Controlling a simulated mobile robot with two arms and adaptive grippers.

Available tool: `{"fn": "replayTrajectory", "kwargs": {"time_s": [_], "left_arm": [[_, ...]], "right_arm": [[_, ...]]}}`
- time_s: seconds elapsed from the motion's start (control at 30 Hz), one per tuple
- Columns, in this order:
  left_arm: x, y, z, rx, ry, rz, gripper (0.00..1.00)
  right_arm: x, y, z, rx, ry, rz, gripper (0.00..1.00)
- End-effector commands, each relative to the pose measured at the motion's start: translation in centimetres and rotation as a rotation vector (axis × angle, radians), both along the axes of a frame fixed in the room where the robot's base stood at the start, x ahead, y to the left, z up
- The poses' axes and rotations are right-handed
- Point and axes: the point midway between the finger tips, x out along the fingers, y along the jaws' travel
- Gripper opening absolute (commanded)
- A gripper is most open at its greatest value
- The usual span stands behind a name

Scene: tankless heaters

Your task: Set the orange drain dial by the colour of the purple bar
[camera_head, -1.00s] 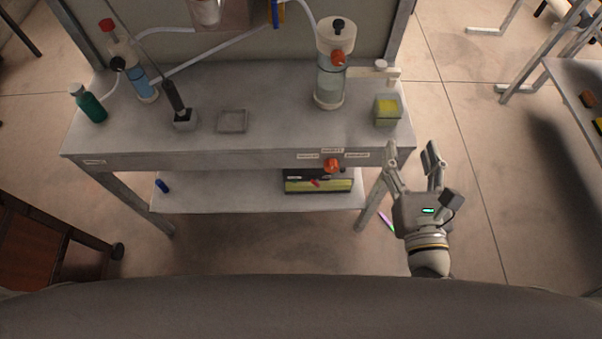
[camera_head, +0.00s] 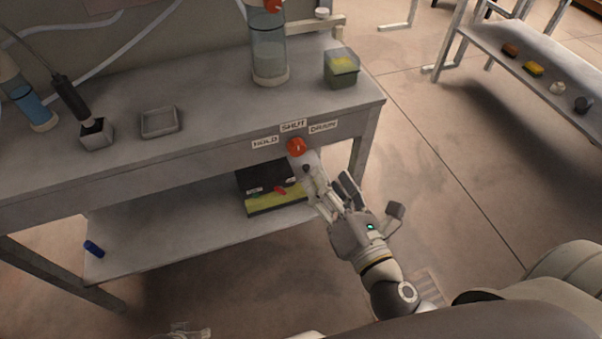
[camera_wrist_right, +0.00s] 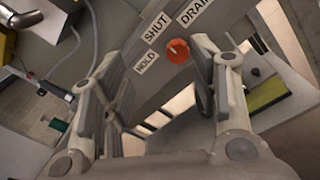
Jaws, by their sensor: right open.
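The orange drain dial (camera_head: 296,147) is on the front edge of the workbench, below the labels HOLD, SHUT (camera_head: 293,126) and DRAIN. It also shows in the right wrist view (camera_wrist_right: 177,50), between the spread fingers. I cannot tell which label it points at. My right gripper (camera_head: 333,186) is open and empty, just below and right of the dial, apart from it as far as the wrist view shows. I cannot make out a purple bar now. A pale piece at the bottom edge of the head view may be my left gripper (camera_head: 182,331); it is mostly cut off.
A clear cylinder (camera_head: 269,55) and a green box with a yellow sponge (camera_head: 341,68) stand on the bench. A grey tray (camera_head: 160,122) lies to the left. A black and yellow case (camera_head: 268,200) is on the lower shelf.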

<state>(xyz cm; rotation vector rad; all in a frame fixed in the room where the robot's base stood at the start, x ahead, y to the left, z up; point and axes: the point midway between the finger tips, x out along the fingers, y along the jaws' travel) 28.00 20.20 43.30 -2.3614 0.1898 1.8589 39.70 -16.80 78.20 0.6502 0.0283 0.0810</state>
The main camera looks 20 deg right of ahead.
Motion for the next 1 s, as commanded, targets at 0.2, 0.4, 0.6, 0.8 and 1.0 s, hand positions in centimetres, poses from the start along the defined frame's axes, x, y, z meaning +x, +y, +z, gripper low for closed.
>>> {"fn": "replayTrajectory", "kwargs": {"time_s": [0.2,0.4,0.6,0.8,1.0], "left_arm": [[0.6,0.0,1.3,-0.002,-0.025,0.004,0.40],[0.6,0.0,2.4,-0.002,-0.030,0.005,0.40],[0.6,0.0,1.2,-0.001,-0.020,0.004,0.40],[0.4,0.0,-1.2,0.000,-0.008,0.002,0.40],[0.1,0.0,-3.0,0.000,0.000,0.000,0.40]], "right_arm": [[0.2,0.4,-4.3,0.100,0.008,0.014,0.55],[0.5,0.5,-4.9,0.133,0.010,0.019,0.55],[1.9,0.7,-4.6,0.134,0.009,0.019,0.55],[4.6,0.9,-4.6,0.133,0.008,0.019,0.55],[7.4,1.2,-4.6,0.132,0.009,0.018,0.55]]}}
